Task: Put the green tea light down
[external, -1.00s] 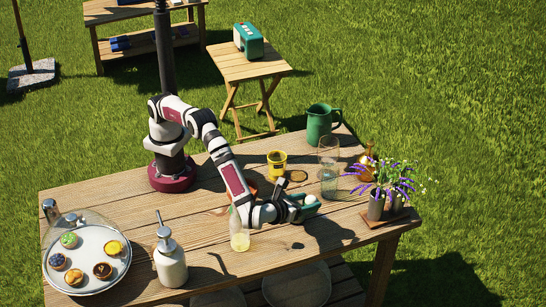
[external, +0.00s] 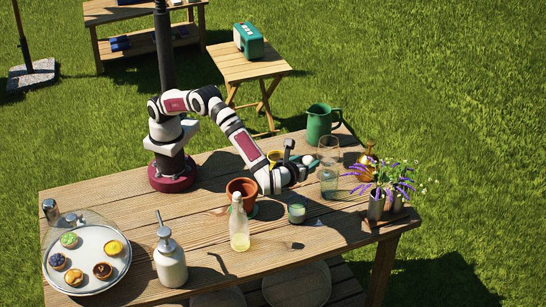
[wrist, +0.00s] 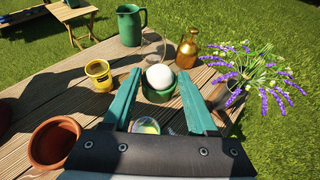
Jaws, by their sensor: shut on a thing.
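The green tea light, a small green cup with a bright white rounded top (wrist: 160,76), sits between the two teal fingertips of my gripper (wrist: 161,84). In the external view, my gripper (external: 303,161) holds it above the right half of the wooden table, and its white top (external: 308,160) shows at the fingertips. The jaws are shut on it. The fingers and wrist hide most of its green side in the external view. I cannot tell exactly how far it is above the boards.
Close around are a yellow cup (wrist: 98,74), terracotta pot (external: 241,190), bottle (external: 239,228), short glass with greenish contents (external: 297,212), tumbler (external: 328,183), clear glass (external: 328,150), green jug (external: 319,123), brass bottle (wrist: 188,48) and lavender (wrist: 262,78). Front right boards are clearer.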

